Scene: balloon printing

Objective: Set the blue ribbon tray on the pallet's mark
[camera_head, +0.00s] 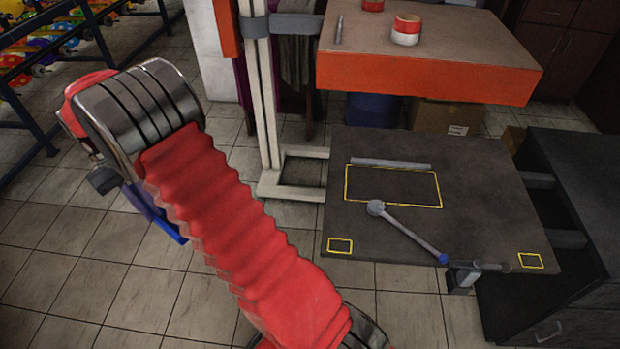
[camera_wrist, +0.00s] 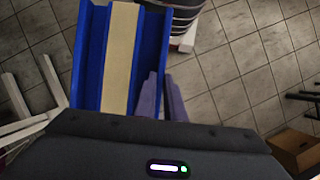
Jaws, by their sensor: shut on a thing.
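The blue ribbon tray (camera_wrist: 88,50) is a blue trough with a beige strip along its middle, in the wrist view. My gripper (camera_wrist: 162,80) is shut on its right-hand wall. The tray is held over the tiled floor, left of and apart from the dark pallet (camera_head: 385,240). The pallet bears one large yellow rectangle (camera_head: 346,190) and two small yellow rectangles (camera_head: 340,246) (camera_head: 531,261) at its front corners. All three outlines have no tray in them.
A grey bar (camera_head: 390,163) and a ball-ended lever (camera_head: 410,232) lie at the pallet. A white post (camera_head: 263,90) stands between tray and pallet. A dark cabinet (camera_head: 575,210) is at right.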

